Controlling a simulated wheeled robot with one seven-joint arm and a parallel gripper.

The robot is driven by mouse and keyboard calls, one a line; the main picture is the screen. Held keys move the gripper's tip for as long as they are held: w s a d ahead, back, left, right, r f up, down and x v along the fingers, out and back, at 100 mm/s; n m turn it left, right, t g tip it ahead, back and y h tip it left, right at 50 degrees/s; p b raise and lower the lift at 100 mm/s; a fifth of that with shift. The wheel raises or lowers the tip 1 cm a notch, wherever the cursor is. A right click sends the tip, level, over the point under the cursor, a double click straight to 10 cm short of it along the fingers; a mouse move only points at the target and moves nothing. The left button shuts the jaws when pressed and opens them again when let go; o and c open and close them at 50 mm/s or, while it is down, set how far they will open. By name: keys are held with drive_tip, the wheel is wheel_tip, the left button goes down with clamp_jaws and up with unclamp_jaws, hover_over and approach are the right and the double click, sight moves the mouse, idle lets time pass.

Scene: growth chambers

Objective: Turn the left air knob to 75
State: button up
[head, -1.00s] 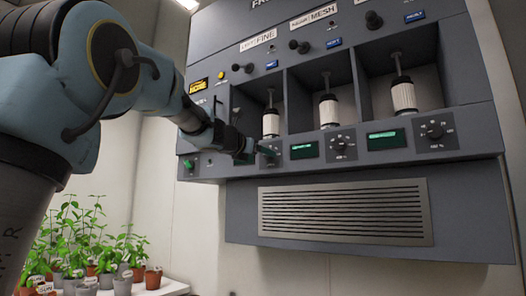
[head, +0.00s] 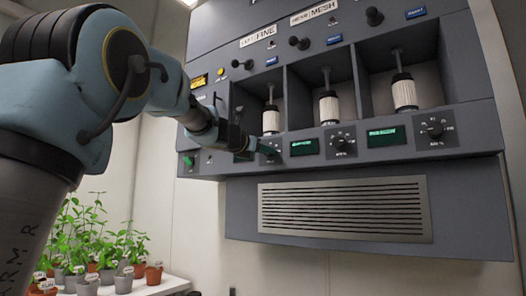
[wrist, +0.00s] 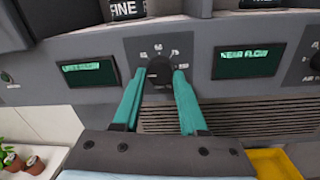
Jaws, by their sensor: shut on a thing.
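The left air knob (wrist: 160,72) is a dark round knob on a grey panel, with a printed number scale around its upper side. My gripper (wrist: 159,88) has its two teal fingers on either side of the knob and is shut on it. The knob's pointer is too small and dark to read exactly. In the head view my gripper (head: 267,150) is against the panel front below the leftmost bay and largely hides the knob.
Green displays (wrist: 88,72) and (wrist: 248,63) flank the knob. Two more dial knobs (head: 341,140) and (head: 436,131) sit to the right. White cylinders (head: 329,108) hang in the bays above. A vent grille (head: 345,210) lies below. Potted plants (head: 95,265) stand at lower left.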

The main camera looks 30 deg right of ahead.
clamp_jaws()
drive_tip(key=shift+f+m+b, duration=0.1)
drive_tip(key=shift+m+b, duration=0.2)
drive_tip(key=shift+b, duration=0.1)
drive_tip(key=shift+w+m+g+h+b, duration=0.1)
drive_tip(key=shift+m+g+h+b, duration=0.2)
drive_tip(key=shift+m+b, duration=4.9)
drive_tip(key=shift+w+m+g+h+b, duration=0.2)
drive_tip(key=shift+m+b, duration=1.85)
drive_tip(key=shift+m, duration=6.25)
drive_tip(key=shift+s+m, duration=0.15)
drive_tip(key=shift+m, duration=0.15)
